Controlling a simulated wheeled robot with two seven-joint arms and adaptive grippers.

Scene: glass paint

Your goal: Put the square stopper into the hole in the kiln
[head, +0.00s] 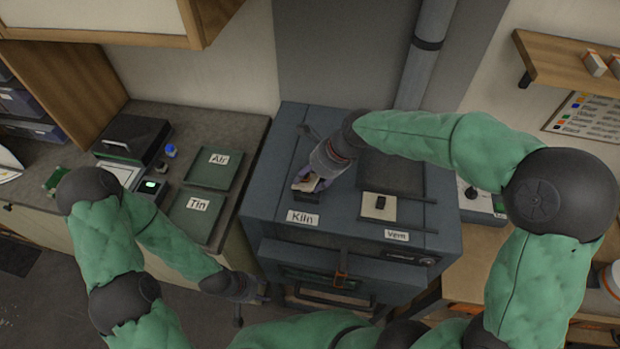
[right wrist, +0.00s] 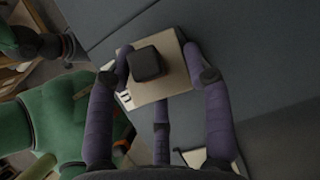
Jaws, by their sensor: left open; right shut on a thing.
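The kiln (head: 265,190) is a large blue-grey box in the middle of the head view. My right gripper (head: 308,182) is over the left part of its top, just behind the "Kiln" label (head: 303,217). It is shut on a stopper, a cream plate (right wrist: 150,92) with a dark square knob (right wrist: 146,64), shown between the fingers in the right wrist view. The gripper partly covers this stopper in the head view, and I cannot tell whether it touches the kiln top. The hole is not clearly visible. My left gripper (head: 250,290) is open and low, at the kiln's front left.
Green trays labelled "Air" (head: 219,158) and "Tin" (head: 197,204) lie on the left counter. A grey pipe (head: 425,55) rises behind the kiln.

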